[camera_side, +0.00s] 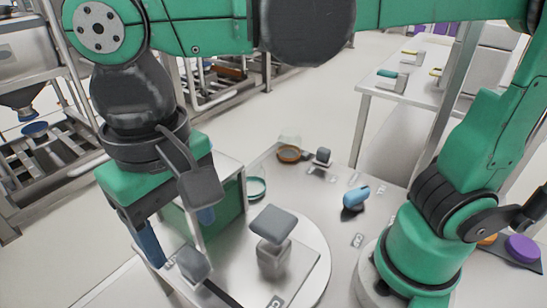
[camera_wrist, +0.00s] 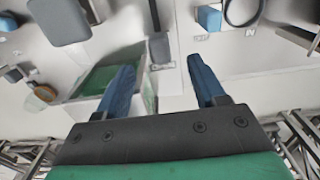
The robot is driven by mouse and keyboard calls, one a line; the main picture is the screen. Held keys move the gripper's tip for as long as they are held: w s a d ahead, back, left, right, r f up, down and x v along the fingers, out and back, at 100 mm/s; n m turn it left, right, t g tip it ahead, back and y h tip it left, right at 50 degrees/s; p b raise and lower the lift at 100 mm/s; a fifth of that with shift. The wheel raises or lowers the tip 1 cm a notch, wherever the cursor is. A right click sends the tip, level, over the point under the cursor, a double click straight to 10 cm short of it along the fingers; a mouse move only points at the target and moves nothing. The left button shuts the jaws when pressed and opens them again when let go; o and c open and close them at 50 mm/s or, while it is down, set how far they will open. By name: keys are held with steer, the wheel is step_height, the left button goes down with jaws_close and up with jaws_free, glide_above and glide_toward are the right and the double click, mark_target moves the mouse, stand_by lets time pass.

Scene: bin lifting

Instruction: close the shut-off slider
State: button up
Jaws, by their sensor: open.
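My gripper (camera_side: 180,232) hangs at the left in the side view, beside a frame with a green panel (camera_side: 226,212). Its two blue fingers stand apart with nothing between them. They also show in the wrist view (camera_wrist: 162,72). I cannot tell for certain which part is the shut-off slider. A small grey block (camera_side: 192,265) with a dark strip beside it sits low near the fingers in the side view. In the wrist view, a dark bar with a grey block (camera_wrist: 160,48) lies beyond and between the fingertips. Any contact with the fingers cannot be made out.
A grey-topped block (camera_side: 273,222) stands on the metal plate right of the gripper. A blue rounded part (camera_side: 355,197), a teal ring (camera_side: 256,188) and a brown ring (camera_side: 289,154) are farther off. A purple disc (camera_side: 522,247) lies far right.

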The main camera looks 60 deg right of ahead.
mark_target(191, 255)
steer(key=shift+f, duration=2.35)
jaws_close()
